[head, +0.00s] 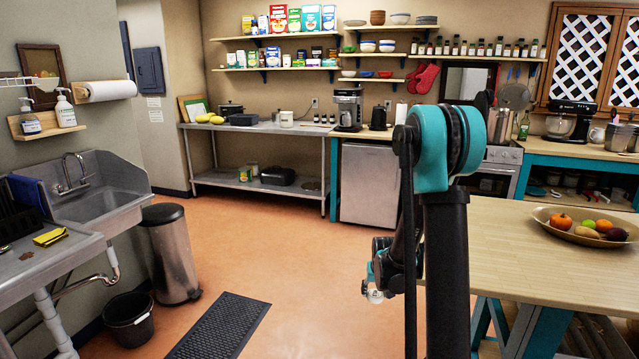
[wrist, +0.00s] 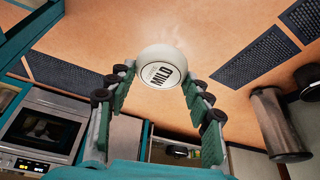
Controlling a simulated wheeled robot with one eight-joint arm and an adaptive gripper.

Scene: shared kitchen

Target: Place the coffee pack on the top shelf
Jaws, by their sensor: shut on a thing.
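My gripper (wrist: 155,78) is shut on a white, rounded pack with the dark word "MILD" on it (wrist: 162,64), which I take to be the coffee pack. The pack sits between the fingertips, with open floor behind it. In the head view my gripper (head: 374,279) hangs low, partly behind my arm, and a small pale part of the pack (head: 375,296) shows below it. The top wall shelf (head: 228,39) on the back wall at left holds several colourful boxes. Another high shelf (head: 390,27) to its right holds bowls and plates.
A lower shelf (head: 228,69) holds jars and cans. Below it stands a metal table (head: 258,128). A wooden island (head: 500,215) with a fruit bowl (head: 550,220) is at right. A trash can (head: 170,255) and dark mat (head: 222,327) are at left. The middle floor is clear.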

